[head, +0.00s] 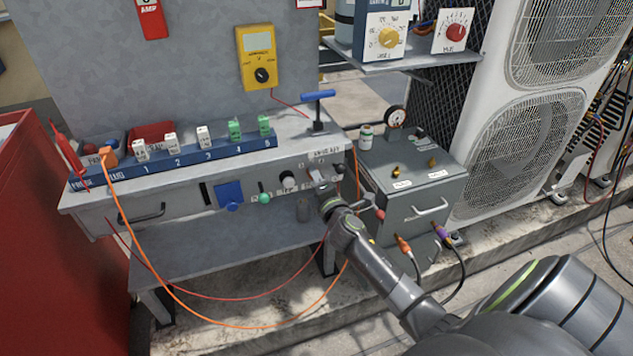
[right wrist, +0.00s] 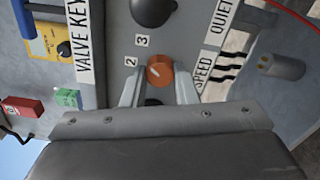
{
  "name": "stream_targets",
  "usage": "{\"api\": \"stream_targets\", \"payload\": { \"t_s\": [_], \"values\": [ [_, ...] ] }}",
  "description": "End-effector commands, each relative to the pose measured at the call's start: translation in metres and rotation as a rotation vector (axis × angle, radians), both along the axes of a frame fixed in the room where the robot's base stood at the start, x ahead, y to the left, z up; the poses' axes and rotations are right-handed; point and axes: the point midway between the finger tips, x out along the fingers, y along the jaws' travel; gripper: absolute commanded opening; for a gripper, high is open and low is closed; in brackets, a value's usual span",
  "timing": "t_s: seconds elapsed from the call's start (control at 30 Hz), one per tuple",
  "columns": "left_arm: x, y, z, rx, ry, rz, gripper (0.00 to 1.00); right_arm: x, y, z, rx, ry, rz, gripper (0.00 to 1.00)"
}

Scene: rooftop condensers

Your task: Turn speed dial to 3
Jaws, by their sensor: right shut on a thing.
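The speed dial (right wrist: 161,73) is a small orange knob on the grey panel in the right wrist view, beside the SPEED label (right wrist: 203,72). The numbers 2 (right wrist: 131,62) and 3 (right wrist: 142,41) are printed near it. The white mark on the dial lies on its left side and points to the upper left, closer to 2 than to 3. My right gripper (right wrist: 160,90) has one finger on each side of the dial and is shut on it. In the head view my right gripper (head: 320,190) is at the bench front and hides the dial.
A dark round knob (right wrist: 153,10) sits near the dial, with several slots or levers (right wrist: 230,68) beside it. On the bench front are a green knob (head: 264,198) and a white knob (head: 288,180). A grey box (head: 410,190) stands to the right. An orange cable (head: 170,285) hangs in front.

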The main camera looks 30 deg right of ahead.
Motion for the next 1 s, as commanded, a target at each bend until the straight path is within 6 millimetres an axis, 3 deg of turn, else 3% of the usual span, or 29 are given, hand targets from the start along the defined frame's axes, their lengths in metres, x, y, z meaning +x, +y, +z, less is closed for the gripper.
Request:
{"api": "stream_targets", "payload": {
  "t_s": [0.33, 0.87, 0.9, 1.0],
  "values": [
    [0.008, -0.004, 0.015, -0.013, -0.001, 0.008, 0.36, 0.000, 0.000, -0.001, 0.142, -0.033, 0.000, 0.04],
    [0.009, -0.005, 0.018, -0.015, 0.001, 0.009, 0.36, 0.000, 0.000, -0.001, 0.170, -0.038, -0.002, 0.04],
    [0.009, -0.005, 0.018, -0.015, 0.001, 0.009, 0.36, 0.000, 0.000, -0.001, 0.169, -0.038, -0.002, 0.29],
    [0.009, -0.005, 0.018, -0.015, 0.001, 0.009, 0.36, 0.000, 0.000, -0.001, 0.169, -0.039, -0.001, 0.42]
  ]
}}
